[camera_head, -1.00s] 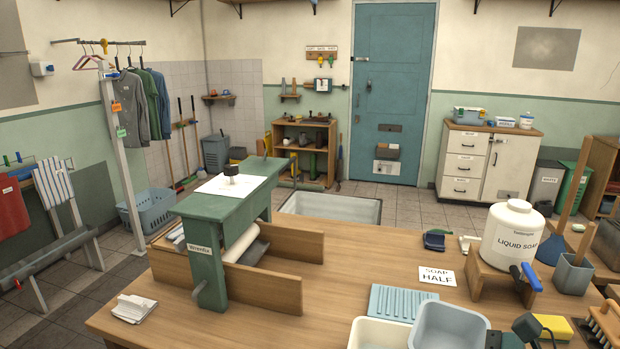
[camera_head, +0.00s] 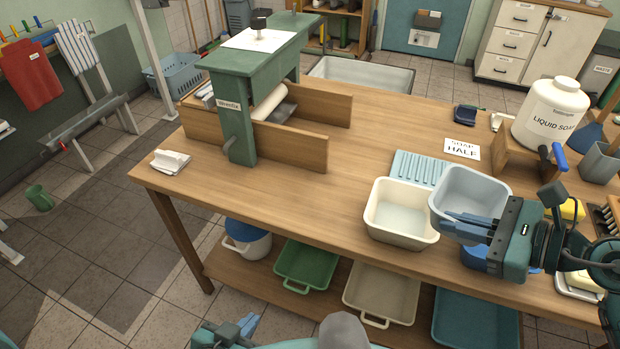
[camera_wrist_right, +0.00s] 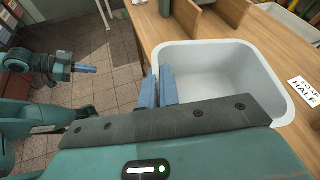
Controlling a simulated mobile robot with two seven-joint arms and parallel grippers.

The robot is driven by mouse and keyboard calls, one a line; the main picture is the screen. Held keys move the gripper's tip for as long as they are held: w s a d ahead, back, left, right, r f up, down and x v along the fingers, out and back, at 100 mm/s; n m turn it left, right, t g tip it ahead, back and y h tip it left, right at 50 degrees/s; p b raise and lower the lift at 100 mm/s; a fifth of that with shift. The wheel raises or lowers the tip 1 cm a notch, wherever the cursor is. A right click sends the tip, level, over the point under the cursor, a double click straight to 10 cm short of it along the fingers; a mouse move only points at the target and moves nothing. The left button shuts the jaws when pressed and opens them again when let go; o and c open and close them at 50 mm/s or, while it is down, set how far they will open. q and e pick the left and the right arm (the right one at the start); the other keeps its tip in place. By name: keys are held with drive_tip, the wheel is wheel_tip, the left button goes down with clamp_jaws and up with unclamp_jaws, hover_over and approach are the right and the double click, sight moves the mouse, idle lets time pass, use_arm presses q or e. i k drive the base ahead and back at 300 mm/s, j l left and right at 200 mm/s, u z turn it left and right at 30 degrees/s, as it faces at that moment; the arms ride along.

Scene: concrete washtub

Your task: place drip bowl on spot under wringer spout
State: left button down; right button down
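The green wringer (camera_head: 240,110) is mounted on the wooden table, with a white roller between boards. A short grey spout-like piece (camera_head: 232,149) sticks out low on its near end. A grey-blue bowl (camera_head: 478,185), likely the drip bowl, stands at the table's front right, and also fills the right wrist view (camera_wrist_right: 215,75). My right gripper (camera_head: 468,224) is at its near wall, and its blue fingers appear closed on that wall. A cream basin (camera_head: 400,205) is just left of it. My left gripper (camera_head: 246,325) is low before the table, empty; its finger gap is unclear. No marked spot is distinguishable.
A ribbed light-blue board (camera_head: 420,168), a "SOAP HALF" card (camera_head: 462,148) and a liquid soap jug (camera_head: 550,112) are behind the bowls. White cloths (camera_head: 170,161) lie at the left table corner. The tabletop between wringer and basin is clear. Trays sit on the lower shelf.

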sight(227, 182)
drive_tip(key=j+u, duration=0.3)
drive_tip(key=i+j+u, duration=0.25)
drive_tip(key=j, duration=0.15)
drive_tip(key=i+j+u, duration=0.1)
drive_tip(key=j+u, duration=0.2)
drive_tip(key=i+j+u, duration=0.25)
drive_tip(key=k+j, duration=0.1)
